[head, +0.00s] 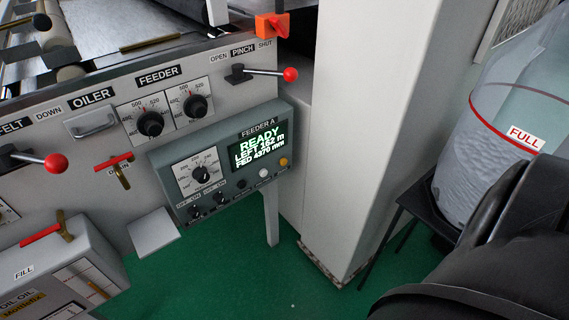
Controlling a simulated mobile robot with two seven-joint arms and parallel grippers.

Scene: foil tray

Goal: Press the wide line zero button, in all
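The FEEDER A control box (212,186) is a grey-green panel on the machine's front. Its lit display (259,148) reads READY, LEFT 152 m, FED 4370 mm, the digits slightly blurred. Below the display is a row of small round buttons: a dark one (241,184), a white one (263,173) and an amber one (283,162). Their labels are too small to read, so I cannot tell which is the line zero button. A dial (201,174) and two small switches sit left of them. Neither of my grippers is in view.
Red-knobbed levers stick out at the PINCH label (290,74) and at the left (55,163). A pale column (362,130) stands right of the box. A clear vessel marked FULL (520,110) is at the right. Green floor (300,280) lies below.

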